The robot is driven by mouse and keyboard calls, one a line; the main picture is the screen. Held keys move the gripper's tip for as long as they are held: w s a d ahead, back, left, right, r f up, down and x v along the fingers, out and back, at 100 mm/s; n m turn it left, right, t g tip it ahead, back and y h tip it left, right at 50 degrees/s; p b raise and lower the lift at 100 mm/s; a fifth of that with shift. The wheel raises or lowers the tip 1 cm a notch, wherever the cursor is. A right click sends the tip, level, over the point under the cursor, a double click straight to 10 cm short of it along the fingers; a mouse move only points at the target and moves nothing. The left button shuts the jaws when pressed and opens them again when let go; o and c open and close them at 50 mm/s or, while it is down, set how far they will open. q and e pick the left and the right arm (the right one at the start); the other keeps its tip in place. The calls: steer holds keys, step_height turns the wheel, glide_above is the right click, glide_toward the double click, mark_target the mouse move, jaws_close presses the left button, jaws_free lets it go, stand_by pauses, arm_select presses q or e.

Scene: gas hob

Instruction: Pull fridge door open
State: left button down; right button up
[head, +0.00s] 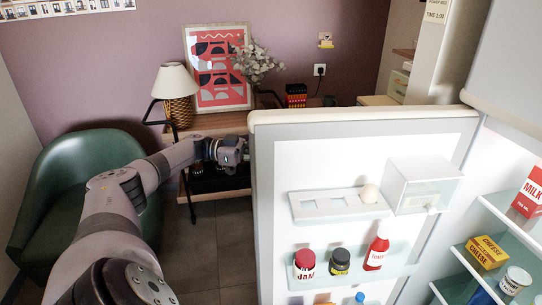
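The fridge door (360,150) stands open, its inner side facing me. Its shelves hold an egg, a jam jar (305,263), a dark jar and a red bottle (377,248). My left arm reaches in from the left, and my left gripper (238,152) is at the door's free left edge. Its fingertips are small and partly hidden near that edge, so I cannot tell whether they touch or grip it. The door's outer face and handle are hidden. My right gripper is not in view.
The fridge interior at right has shelves with a milk carton (529,193), a cheese box (486,252) and a can (515,280). A green armchair (75,185) stands at left. A wooden side table (215,125) with a lamp (176,90) stands behind. Some floor between is clear.

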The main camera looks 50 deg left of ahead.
arm_select(q)
steer(key=shift+w+a+f, duration=0.1)
steer(key=shift+w+a, duration=0.1)
steer(key=shift+a, duration=0.05)
steer(key=c, duration=1.8)
jaws_free()
steer(key=shift+c, duration=0.2)
steer(key=v, duration=0.7)
steer(key=shift+s+a, duration=0.2)
steer(key=shift+a, duration=0.05)
